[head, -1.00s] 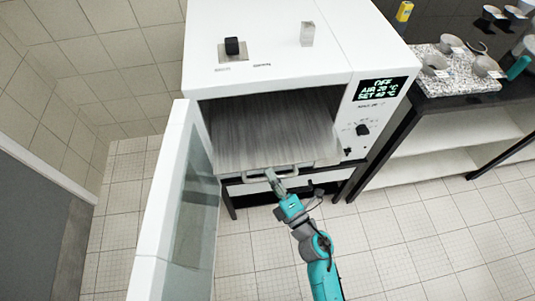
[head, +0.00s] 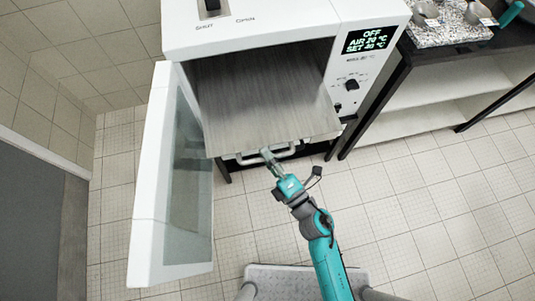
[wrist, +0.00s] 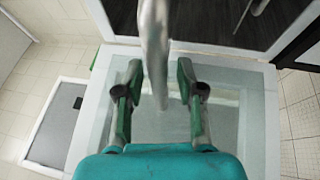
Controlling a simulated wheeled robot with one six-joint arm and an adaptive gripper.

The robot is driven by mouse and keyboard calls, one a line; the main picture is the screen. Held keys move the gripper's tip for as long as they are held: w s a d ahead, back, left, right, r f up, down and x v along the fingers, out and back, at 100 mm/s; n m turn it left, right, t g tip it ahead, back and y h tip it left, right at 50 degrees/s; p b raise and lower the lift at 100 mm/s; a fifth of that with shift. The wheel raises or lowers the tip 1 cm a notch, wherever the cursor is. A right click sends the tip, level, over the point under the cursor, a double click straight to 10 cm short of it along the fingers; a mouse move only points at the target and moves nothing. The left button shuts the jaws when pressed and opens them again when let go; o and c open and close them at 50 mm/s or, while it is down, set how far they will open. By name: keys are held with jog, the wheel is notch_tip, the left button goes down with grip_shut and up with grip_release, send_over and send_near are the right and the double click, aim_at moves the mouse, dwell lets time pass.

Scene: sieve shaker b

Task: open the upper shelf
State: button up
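The upper shelf (head: 262,100) is a grey, streaked slab that sticks out from the open chamber of the white oven (head: 265,22). A pale bar handle (head: 286,152) sits at its front edge. My gripper (head: 267,156) is at this handle. In the wrist view the handle bar (wrist: 154,45) runs between the two fingers of my gripper (wrist: 160,85). The fingers stand apart, with a gap visible on each side of the bar. Whether a finger touches the bar further along is not clear.
The oven door (head: 160,190) with its glass pane stands wide open on the left. A control panel with a lit display (head: 371,41) is right of the chamber. A dark-topped bench (head: 440,55) stands on the right. Tiled floor in front is mostly free.

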dwell(0.4)
jog(key=v, duration=1.2)
dwell(0.5)
jog(key=s+d+r+m+h, duration=0.4)
jog(key=s+d+m+h, duration=0.2)
jog(key=s+m, duration=0.3)
jog(key=s+d+r+m+h, duration=0.5)
jog(key=s+m, duration=0.4)
jog(key=m, duration=0.8)
jog(key=shift+s+d+r+m+g+h, duration=0.2)
jog(key=shift+d+m+g+h, duration=0.15)
jog(key=shift+d+h, duration=0.5)
